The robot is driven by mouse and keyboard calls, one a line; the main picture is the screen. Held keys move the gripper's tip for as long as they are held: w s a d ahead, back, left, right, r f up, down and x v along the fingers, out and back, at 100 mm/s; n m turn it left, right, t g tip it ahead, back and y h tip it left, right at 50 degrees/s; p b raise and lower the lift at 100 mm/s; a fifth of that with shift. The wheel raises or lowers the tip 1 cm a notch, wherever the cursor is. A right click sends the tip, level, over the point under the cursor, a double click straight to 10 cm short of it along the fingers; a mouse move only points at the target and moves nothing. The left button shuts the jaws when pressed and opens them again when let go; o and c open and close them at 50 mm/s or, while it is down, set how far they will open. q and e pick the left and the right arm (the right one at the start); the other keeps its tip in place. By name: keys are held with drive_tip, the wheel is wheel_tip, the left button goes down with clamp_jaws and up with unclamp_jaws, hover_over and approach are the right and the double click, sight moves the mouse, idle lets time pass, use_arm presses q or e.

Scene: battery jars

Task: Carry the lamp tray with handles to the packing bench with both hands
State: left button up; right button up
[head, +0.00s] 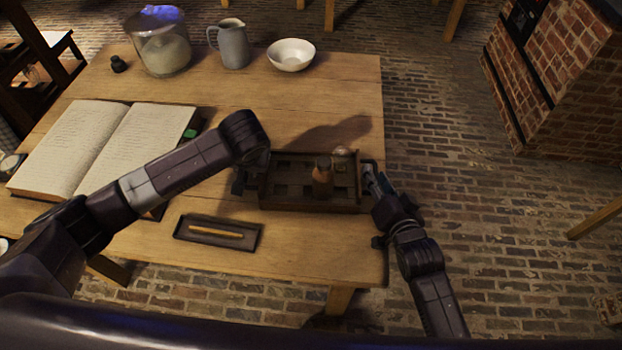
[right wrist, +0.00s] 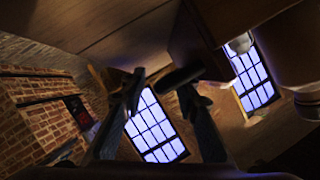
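The lamp tray (head: 290,203) is a dark wooden tray with compartments, on the table's right part. A brown bottle (head: 322,182) stands in it, and a small pale round-topped thing (head: 342,153) is at its back. My left gripper (head: 240,182) is at the tray's left end, mostly hidden by its own arm, so its fingers cannot be read. My right gripper (head: 372,178) is at the tray's right end by the handle. In the right wrist view its fingers (right wrist: 160,92) are apart, with a dark handle-like bar (right wrist: 180,77) near their tips.
The wooden table (head: 330,255) holds an open book (head: 75,150), a small dark tray with a stick (head: 190,237), a glass jar (head: 160,45), a grey jug (head: 232,45) and a white bowl (head: 291,55). Brick floor lies open to the right.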

use_arm(q)
clamp_jaws()
use_arm(e)
drive_tip(key=c, duration=0.5)
clamp_jaws()
